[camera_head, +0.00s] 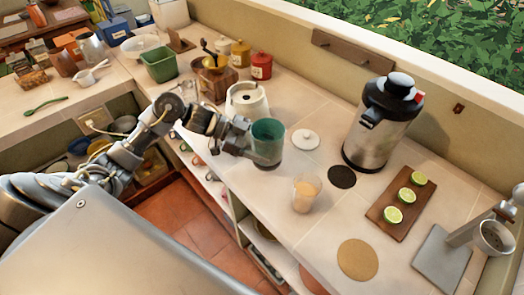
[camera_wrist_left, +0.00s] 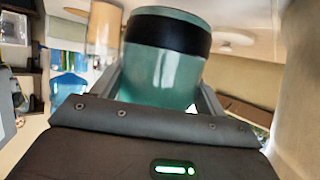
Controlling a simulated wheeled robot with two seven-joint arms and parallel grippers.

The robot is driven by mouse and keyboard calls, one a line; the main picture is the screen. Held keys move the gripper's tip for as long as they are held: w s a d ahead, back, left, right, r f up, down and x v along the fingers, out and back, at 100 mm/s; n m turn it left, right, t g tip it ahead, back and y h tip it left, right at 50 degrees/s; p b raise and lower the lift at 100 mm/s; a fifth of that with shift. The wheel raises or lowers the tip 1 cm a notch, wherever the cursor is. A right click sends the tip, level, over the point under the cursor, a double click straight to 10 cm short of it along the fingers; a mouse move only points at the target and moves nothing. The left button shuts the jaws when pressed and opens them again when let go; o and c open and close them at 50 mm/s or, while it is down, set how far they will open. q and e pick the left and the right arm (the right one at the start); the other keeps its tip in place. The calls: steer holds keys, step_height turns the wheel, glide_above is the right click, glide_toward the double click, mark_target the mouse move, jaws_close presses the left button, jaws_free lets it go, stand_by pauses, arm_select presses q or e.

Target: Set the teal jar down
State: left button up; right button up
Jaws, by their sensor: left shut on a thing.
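My left gripper (camera_head: 249,140) comes in from the left and is shut on the jar's side. The left wrist view shows the teal jar (camera_wrist_left: 163,75) close up between the fingers (camera_wrist_left: 160,95). I cannot tell whether the jar's base touches the counter. A white round lid (camera_head: 305,139) lies on the counter just right of the jar. My right gripper is not in view.
A glass with a tan drink (camera_head: 305,193) stands in front right of the jar. A white canister (camera_head: 247,101) is behind it. A dark round coaster (camera_head: 342,177), a cork mat (camera_head: 357,260), a steel urn (camera_head: 383,122) and a board with limes (camera_head: 402,204) lie further right.

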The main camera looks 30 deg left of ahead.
arm_select(q)
steer(key=shift+w+a+f, duration=0.15)
steer(key=shift+w+f, duration=0.15)
steer(key=shift+f, duration=0.1)
step_height(320, 180, down, 2)
steer(key=shift+f+p, duration=0.1)
steer(key=shift+p, duration=0.5)
steer(key=shift+f, duration=0.4)
steer(key=shift+f, duration=0.1)
steer(key=o, duration=1.3)
